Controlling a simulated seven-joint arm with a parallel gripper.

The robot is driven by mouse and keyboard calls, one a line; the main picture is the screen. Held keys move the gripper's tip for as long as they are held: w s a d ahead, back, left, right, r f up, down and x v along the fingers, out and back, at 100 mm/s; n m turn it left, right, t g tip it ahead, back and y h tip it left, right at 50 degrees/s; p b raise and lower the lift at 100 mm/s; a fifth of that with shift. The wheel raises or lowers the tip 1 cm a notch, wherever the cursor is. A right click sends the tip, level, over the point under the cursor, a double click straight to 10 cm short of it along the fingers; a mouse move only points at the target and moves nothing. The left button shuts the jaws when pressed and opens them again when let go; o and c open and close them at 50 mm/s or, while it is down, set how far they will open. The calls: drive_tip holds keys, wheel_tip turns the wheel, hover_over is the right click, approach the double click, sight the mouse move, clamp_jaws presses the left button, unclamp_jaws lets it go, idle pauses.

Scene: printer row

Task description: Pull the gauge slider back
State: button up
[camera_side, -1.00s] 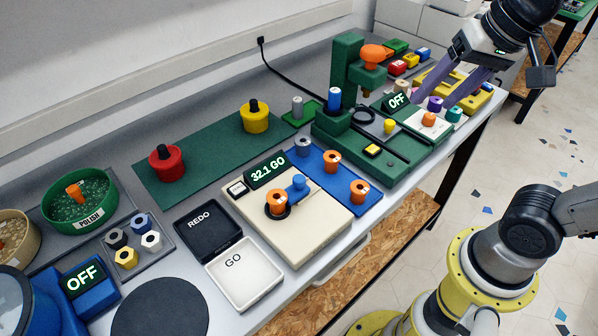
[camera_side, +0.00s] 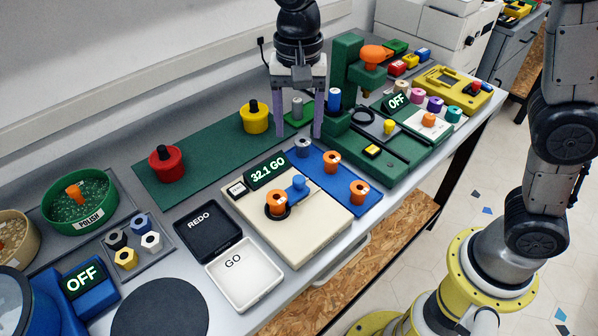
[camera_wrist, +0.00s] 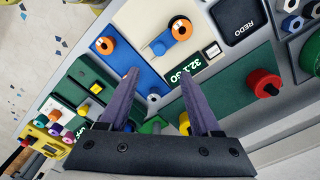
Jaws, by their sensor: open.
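The gauge (camera_side: 310,222) is a cream box with a display (camera_side: 266,172) reading "32.1 GO". Its slider (camera_side: 299,184) has a blue knob on a thin bar, beside an orange ringed part (camera_side: 277,203) seated on the gauge. The slider (camera_wrist: 158,47) and the orange part (camera_wrist: 181,28) also show in the wrist view. I cannot tell if the slider touches the part. My gripper (camera_side: 298,136) points down, open and empty, behind the gauge near the blue mat. In the wrist view my gripper (camera_wrist: 158,78) has its purple fingers spread apart.
A blue mat (camera_side: 345,190) beside the gauge holds orange parts (camera_side: 359,192) and a grey one (camera_side: 303,147). A green press (camera_side: 345,75) stands to the right. Black REDO (camera_side: 208,234) and white GO (camera_side: 243,272) trays lie left. Red (camera_side: 166,163) and yellow (camera_side: 254,117) gauges stand on green mat behind.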

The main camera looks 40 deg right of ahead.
sight(299, 179)
wheel_tip(299, 179, down, 13)
drive_tip(key=shift+r, duration=0.1)
idle(0.3)
clamp_jaws()
drive_tip(key=shift+r, duration=0.1)
idle(1.3)
